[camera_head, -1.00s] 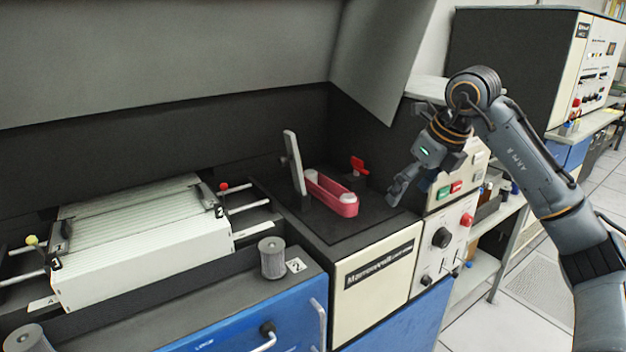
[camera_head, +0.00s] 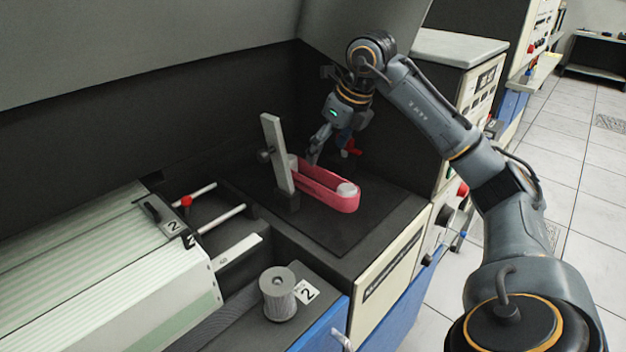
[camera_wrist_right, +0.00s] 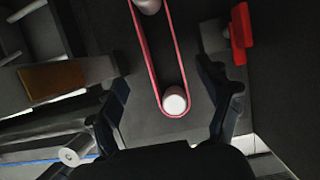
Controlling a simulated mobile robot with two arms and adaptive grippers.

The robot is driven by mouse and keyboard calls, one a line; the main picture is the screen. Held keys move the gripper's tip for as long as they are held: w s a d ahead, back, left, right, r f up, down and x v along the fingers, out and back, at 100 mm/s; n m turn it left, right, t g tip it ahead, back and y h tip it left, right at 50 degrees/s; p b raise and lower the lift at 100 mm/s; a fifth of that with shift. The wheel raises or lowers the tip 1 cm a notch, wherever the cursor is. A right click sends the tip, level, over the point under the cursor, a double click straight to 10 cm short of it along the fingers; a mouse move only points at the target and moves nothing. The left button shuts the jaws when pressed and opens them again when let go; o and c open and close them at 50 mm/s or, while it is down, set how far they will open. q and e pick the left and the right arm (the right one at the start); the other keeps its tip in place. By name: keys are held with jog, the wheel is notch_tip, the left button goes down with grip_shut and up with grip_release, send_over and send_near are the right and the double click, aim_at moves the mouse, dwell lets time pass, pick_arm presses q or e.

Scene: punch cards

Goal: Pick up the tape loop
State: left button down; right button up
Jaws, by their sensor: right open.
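The tape loop (camera_head: 345,203) is a pinkish-red band standing on edge around two white posts on a dark plate. In the right wrist view the loop (camera_wrist_right: 147,65) runs lengthwise, with one white post (camera_wrist_right: 174,101) inside its near end. My right gripper (camera_head: 317,148) is open, pointing down just behind and above the loop in the head view. In the right wrist view its two fingers (camera_wrist_right: 168,103) stand apart on either side of the loop's near end. I see no contact, and nothing is between them but the loop and post below. My left gripper is not in view.
An upright grey lever (camera_head: 277,155) stands at the loop's left end. A red handle (camera_head: 352,146) is close behind the loop, also in the right wrist view (camera_wrist_right: 240,35). A grey spool (camera_head: 278,292) stands in front. Dark walls rise behind; the plate's front is clear.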

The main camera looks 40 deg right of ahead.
aim_at(316, 174)
jog(key=x, duration=0.3)
jog(key=shift+w+f, duration=0.2)
jog(key=shift+f, duration=0.15)
jog(key=shift+w+f, duration=0.2)
jog(key=shift+f, duration=0.3)
jog(key=p+x, duration=0.1)
jog(key=x, duration=0.2)
jog(key=shift+w+f, duration=0.1)
jog(key=shift+f, duration=0.2)
jog(key=shift+w+f, duration=0.2)
jog(key=shift+f, duration=0.2)
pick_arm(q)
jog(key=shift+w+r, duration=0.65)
pick_arm(e)
jog(key=shift+c, duration=0.5)
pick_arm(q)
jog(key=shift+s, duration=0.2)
pick_arm(e)
jog(key=shift+r, duration=0.1)
jog(key=c, duration=0.9)
